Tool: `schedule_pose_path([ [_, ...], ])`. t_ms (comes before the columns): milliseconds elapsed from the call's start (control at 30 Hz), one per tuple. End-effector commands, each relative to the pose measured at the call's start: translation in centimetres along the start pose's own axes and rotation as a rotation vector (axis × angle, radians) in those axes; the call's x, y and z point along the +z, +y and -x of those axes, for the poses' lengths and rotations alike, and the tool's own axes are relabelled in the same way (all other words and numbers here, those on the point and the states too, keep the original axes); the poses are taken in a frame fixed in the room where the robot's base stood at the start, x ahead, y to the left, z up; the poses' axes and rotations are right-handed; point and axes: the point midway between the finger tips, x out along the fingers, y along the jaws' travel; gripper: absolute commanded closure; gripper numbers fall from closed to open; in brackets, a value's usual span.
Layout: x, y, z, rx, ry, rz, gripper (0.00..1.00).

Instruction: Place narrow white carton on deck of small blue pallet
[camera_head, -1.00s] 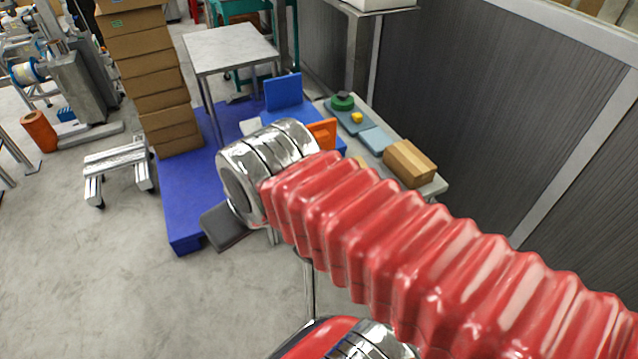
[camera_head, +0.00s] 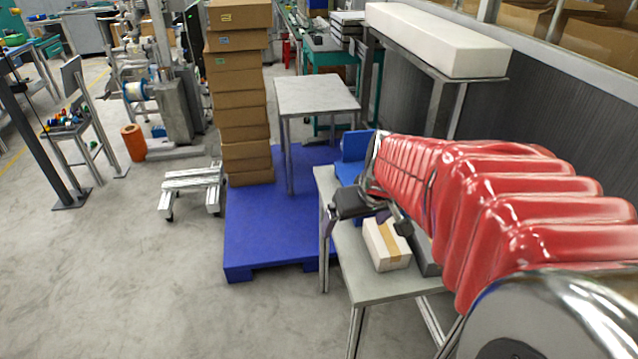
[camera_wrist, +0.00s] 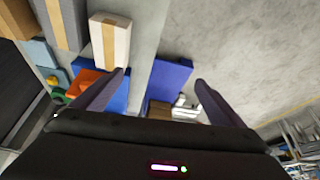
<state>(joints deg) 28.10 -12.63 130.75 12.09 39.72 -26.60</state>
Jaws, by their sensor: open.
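A narrow white carton (camera_head: 387,246) with a tan tape band lies on the grey table beside the blue pallet. It also shows at the upper left of the wrist view (camera_wrist: 122,44), beyond my left finger. The blue pallet (camera_head: 262,232) lies on the floor, left of and behind that table; part of its deck shows between my fingers in the wrist view (camera_wrist: 168,80). My gripper (camera_wrist: 160,78) is open and empty. In the head view my gripper (camera_head: 378,215) is above the table close to the carton, and my red arm hides part of it.
Stacked brown boxes (camera_head: 240,105) and a grey-topped table (camera_head: 316,96) stand at the pallet's back. A blue item (camera_head: 355,148) and an orange item (camera_wrist: 84,79) are near my arm. A grey box (camera_wrist: 66,22) lies beside the carton. The pallet's front deck is clear.

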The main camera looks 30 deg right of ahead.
Motion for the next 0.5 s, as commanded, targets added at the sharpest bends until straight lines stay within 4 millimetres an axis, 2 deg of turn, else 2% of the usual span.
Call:
schedule_pose_path([
  [33, -0.2, 1.8, -1.0, 0.007, -0.008, -0.02, 0.08],
  [300, -0.2, 10.2, -5.4, 0.037, -0.023, -0.088, 0.08],
  [400, 0.1, 12.3, -6.5, 0.046, -0.025, -0.104, 0.08],
  [500, 0.3, 13.4, -7.0, 0.05, -0.027, -0.111, 0.08],
])
